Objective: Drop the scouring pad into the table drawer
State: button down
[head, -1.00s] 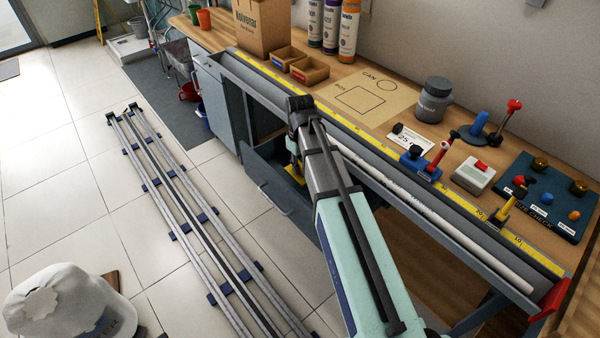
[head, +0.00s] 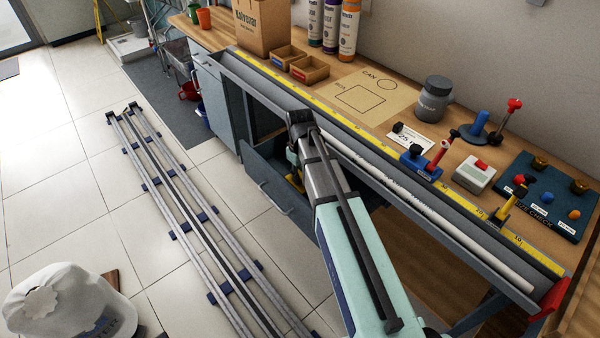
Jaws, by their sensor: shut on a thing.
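The table drawer (head: 262,176) is pulled open below the bench, its front and handle facing the aisle. My gripper (head: 294,172) points down over the drawer opening, partly hidden behind my arm. It is shut on the scouring pad (head: 296,183), of which a small yellow part shows at the fingertips. The pad is at or just inside the drawer opening. I cannot tell whether it touches the drawer bottom.
The workbench (head: 420,105) carries small bins (head: 309,69), a grey jar (head: 434,99), a blue clamp tool (head: 421,165) and a dark blue board (head: 545,195). A long pipe (head: 430,222) runs along its front. Rails (head: 185,205) lie on the floor at left.

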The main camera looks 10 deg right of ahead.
aim_at(300, 173)
jog(key=c, duration=1)
grip_release()
notch_tip(300, 173, up, 8)
jog(key=shift+f, duration=0.25)
jog(key=shift+r, duration=0.55)
